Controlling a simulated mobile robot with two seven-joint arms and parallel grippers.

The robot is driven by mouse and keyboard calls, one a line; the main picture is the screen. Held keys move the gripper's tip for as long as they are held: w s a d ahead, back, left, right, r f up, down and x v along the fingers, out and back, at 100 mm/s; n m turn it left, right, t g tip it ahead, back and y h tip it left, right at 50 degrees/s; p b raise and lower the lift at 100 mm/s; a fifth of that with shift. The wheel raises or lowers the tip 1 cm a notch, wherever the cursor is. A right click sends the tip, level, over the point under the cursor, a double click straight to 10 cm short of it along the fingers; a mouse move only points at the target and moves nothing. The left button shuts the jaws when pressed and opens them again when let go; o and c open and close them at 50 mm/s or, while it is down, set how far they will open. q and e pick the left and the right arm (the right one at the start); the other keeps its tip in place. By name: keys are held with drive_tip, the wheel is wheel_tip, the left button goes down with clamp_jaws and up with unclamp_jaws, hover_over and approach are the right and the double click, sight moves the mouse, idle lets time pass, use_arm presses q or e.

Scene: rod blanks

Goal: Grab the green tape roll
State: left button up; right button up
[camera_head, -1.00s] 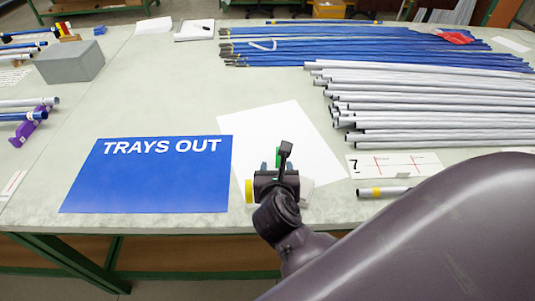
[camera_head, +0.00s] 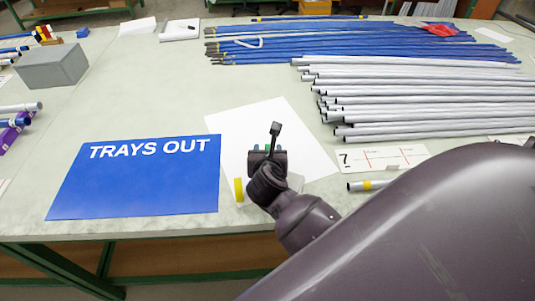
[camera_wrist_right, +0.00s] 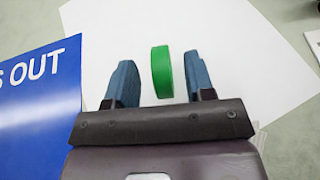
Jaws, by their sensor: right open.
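The green tape roll (camera_wrist_right: 161,72) stands on edge on a white sheet of paper, seen in the right wrist view. My right gripper (camera_head: 266,149) is open, with its blue-grey fingers on either side of the roll. In the head view only a speck of green shows, as the gripper and wrist hide most of the roll. My left gripper is not in view.
A yellow roll (camera_head: 239,190) stands just left of my right wrist. The blue "TRAYS OUT" sheet (camera_head: 140,185) lies further left. Grey tubes (camera_head: 420,100) and blue rods (camera_head: 340,45) lie behind and to the right. A grey block (camera_head: 53,67) stands at the back left.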

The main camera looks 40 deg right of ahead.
drive_tip(key=shift+w+d+f, duration=0.25)
drive_tip(key=shift+w+d, duration=0.15)
drive_tip(key=shift+w, duration=0.1)
drive_tip(key=shift+c, duration=0.3)
clamp_jaws()
drive_tip(key=shift+r, duration=0.1)
